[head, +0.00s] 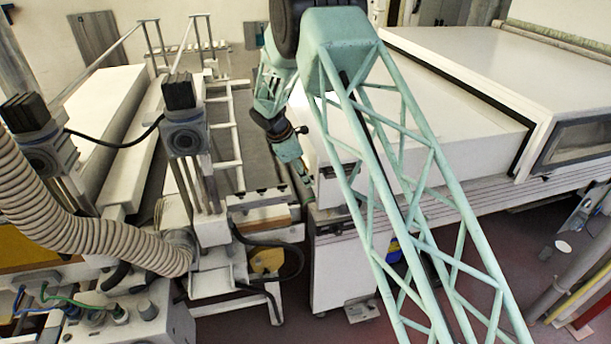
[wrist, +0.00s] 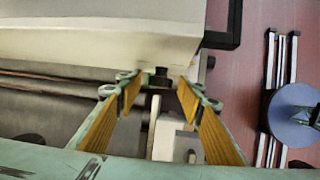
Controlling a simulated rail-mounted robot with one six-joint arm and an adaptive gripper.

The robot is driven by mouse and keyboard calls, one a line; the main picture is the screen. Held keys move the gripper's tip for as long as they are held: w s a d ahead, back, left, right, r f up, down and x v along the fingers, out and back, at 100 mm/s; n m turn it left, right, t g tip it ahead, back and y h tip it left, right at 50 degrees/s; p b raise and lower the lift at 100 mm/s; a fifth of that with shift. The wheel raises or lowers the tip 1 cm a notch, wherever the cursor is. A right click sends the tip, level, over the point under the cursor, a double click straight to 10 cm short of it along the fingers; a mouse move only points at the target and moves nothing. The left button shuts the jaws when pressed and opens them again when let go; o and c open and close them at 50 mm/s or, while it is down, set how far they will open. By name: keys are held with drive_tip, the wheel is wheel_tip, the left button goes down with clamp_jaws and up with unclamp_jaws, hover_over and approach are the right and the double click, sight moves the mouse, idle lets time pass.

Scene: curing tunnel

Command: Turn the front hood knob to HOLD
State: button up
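In the wrist view my gripper (wrist: 158,84) is open, its two fingers with yellow inner pads spread apart. A small dark knob-like part (wrist: 161,76) shows between and just beyond the fingertips, at the lower edge of the white hood (wrist: 110,35). I see gaps between it and both fingers; its marks and setting cannot be read. In the head view my gripper (head: 292,158) hangs beside the near left corner of the white hood (head: 445,100). I cannot make out the knob there.
A dark conveyor bed (head: 262,150) runs left of the hood. A white post with a motor (head: 187,130) stands further left, with a ribbed hose (head: 70,225) near it. In the wrist view a blue disc (wrist: 290,115) and metal rails (wrist: 272,70) lie on the right over reddish floor.

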drive_tip(key=shift+d+f, duration=0.1)
drive_tip(key=shift+f, duration=0.1)
drive_tip(key=c, duration=0.9)
drive_tip(key=shift+o, duration=0.2)
drive_tip(key=shift+f+b, duration=0.1)
drive_tip(key=shift+b, duration=0.25)
